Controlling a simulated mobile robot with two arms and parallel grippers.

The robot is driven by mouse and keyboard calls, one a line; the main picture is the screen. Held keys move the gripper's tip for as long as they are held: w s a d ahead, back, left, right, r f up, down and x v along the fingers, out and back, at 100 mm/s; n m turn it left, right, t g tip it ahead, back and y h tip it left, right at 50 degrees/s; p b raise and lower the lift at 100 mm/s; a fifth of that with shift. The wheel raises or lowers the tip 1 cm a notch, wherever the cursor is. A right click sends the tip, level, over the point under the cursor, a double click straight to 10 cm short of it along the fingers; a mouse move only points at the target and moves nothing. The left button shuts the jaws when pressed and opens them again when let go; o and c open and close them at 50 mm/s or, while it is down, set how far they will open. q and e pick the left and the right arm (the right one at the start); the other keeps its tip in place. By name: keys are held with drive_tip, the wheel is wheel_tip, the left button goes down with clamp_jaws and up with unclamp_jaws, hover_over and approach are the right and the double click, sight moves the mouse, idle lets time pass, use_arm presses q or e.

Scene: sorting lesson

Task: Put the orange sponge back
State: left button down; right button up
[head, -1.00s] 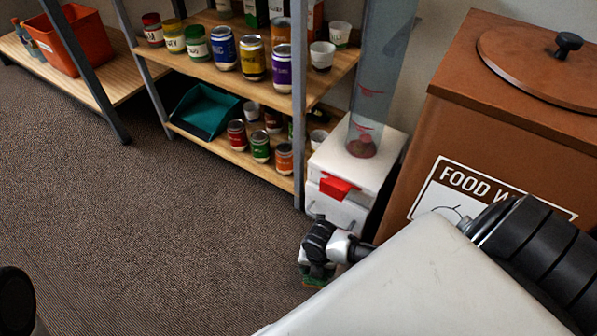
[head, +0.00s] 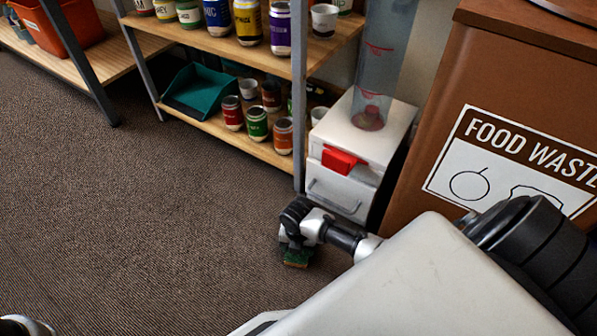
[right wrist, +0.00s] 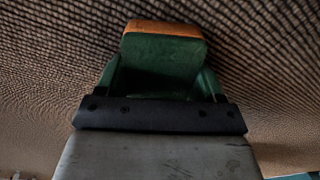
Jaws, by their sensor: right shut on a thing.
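The orange sponge (right wrist: 165,30) shows in the right wrist view as an orange layer on a thick dark green layer. My right gripper (right wrist: 163,85) is shut on it, with a finger on each side of the green part. In the head view the right gripper (head: 294,244) points down over the carpet, left of the white box's front. The sponge (head: 297,260) is a small green and orange patch below it. I cannot tell how far it is above the floor. My left gripper is out of view.
A wooden shelf unit (head: 224,128) with several cans, cups and a teal dustpan (head: 203,92) stands behind. A white box (head: 345,185) with a red catch and a clear tube stands beside a brown food waste bin (head: 440,110). The carpet (head: 150,220) at left is clear.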

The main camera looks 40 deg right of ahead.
drive_tip(key=shift+r, duration=0.1)
drive_tip(key=o, duration=0.8)
